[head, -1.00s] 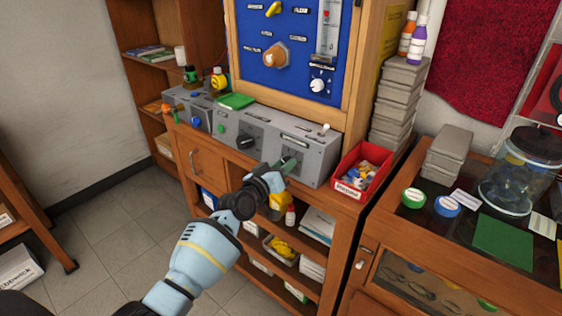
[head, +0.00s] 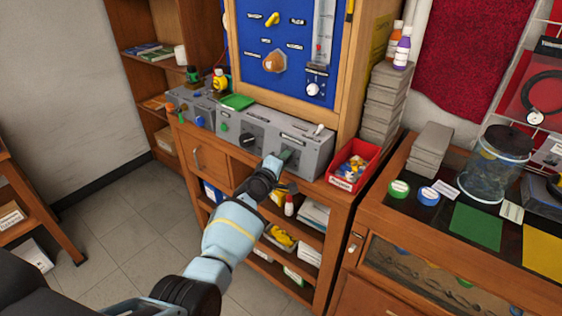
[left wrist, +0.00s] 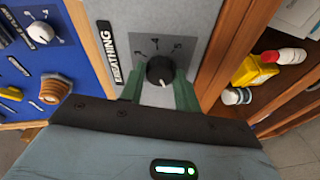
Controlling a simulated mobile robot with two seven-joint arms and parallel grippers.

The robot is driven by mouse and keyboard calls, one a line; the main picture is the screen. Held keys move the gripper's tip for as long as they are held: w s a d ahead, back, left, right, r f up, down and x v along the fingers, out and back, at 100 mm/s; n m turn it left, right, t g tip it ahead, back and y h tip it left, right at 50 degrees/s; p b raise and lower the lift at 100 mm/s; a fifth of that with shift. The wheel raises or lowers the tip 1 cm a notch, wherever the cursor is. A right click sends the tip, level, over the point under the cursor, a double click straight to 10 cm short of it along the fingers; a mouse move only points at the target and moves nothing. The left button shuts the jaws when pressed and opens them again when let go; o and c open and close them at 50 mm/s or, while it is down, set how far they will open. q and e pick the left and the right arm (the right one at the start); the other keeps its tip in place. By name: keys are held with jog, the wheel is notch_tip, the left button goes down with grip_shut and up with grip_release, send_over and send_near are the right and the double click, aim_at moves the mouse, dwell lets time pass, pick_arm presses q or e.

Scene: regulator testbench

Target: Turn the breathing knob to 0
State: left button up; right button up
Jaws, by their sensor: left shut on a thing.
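The breathing knob (left wrist: 160,70) is a small black dial on a grey front panel (left wrist: 180,22), beside a black label reading BREATHING (left wrist: 113,52). A pale line shows on the knob's lower face. My left gripper (left wrist: 160,86) has green fingers, one on each side of the knob, shut on it. In the head view my left gripper (head: 283,158) is at the front of the right-hand grey box (head: 307,155), and the knob is hidden there. My right gripper is not in view.
Another black knob (head: 247,140) sits left on the grey boxes. A red bin (head: 352,163) stands close to the right. The blue panel (head: 262,47) with its own knobs rises behind. Shelves with bottles (head: 289,205) lie below. Open floor is at the left.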

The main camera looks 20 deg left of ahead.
pick_arm(q)
jog(key=shift+r+n+p, duration=0.1)
jog(key=shift+n+p, duration=0.3)
jog(key=shift+n, duration=0.6)
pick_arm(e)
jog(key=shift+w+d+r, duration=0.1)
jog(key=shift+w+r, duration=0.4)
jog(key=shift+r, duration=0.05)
pick_arm(q)
jog(key=shift+g, duration=0.3)
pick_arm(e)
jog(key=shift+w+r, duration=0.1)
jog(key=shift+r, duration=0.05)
pick_arm(q)
jog(key=o, duration=1)
jog(key=shift+s, duration=0.1)
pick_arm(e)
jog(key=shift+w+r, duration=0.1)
pick_arm(q)
jog(key=shift+v, duration=3.8)
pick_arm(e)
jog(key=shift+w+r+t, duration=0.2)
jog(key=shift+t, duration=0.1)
